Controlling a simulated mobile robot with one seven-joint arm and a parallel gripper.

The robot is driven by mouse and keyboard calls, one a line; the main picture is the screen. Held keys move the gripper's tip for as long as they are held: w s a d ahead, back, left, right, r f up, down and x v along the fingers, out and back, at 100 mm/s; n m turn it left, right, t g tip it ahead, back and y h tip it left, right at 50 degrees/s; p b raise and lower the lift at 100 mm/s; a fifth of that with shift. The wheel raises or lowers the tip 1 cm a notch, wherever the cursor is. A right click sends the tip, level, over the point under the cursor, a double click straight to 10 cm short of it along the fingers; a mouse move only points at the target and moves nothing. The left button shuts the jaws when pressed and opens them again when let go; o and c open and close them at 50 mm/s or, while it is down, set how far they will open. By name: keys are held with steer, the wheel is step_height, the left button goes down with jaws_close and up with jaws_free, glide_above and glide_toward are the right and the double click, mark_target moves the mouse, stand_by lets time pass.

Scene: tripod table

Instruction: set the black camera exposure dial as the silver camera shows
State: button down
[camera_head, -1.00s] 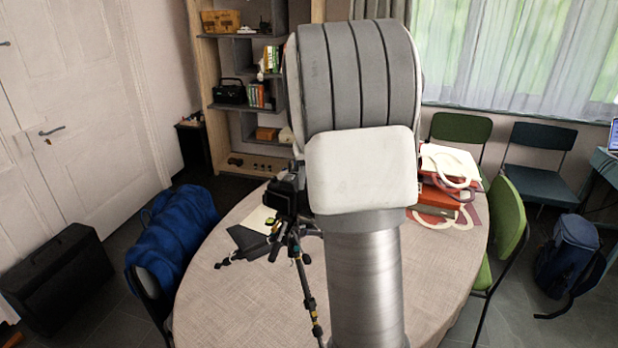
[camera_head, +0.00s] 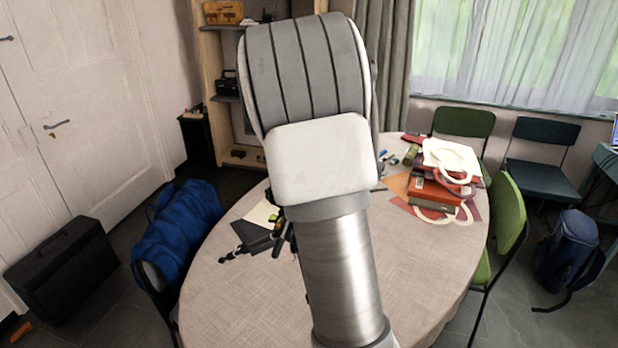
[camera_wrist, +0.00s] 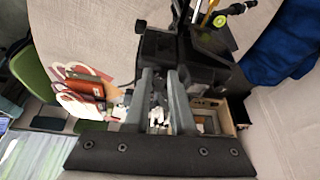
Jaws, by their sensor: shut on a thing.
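The black camera (camera_wrist: 160,45) is at the top middle of the wrist view, close in front of my gripper (camera_wrist: 163,72). The two grey fingers reach up to its near side, a gap apart, and are shut on a part of it. Their tips hide that part, so I cannot tell the dial or its setting. Tripod parts (camera_wrist: 197,12) show beyond the camera in the wrist view. In the head view my arm hides the gripper and most of the camera. I cannot make out a silver camera in either view.
The round table (camera_head: 240,300) has a cloth. Dark items (camera_head: 252,238) lie at its left, and red boxes with a pale handled thing (camera_head: 440,185) stand at its right. A blue bag (camera_head: 180,225) hangs on a chair at the left. Green chairs (camera_head: 505,215) stand at the right.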

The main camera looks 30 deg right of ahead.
steer(key=c, duration=0.8)
jaws_free()
steer(key=shift+o, duration=0.2)
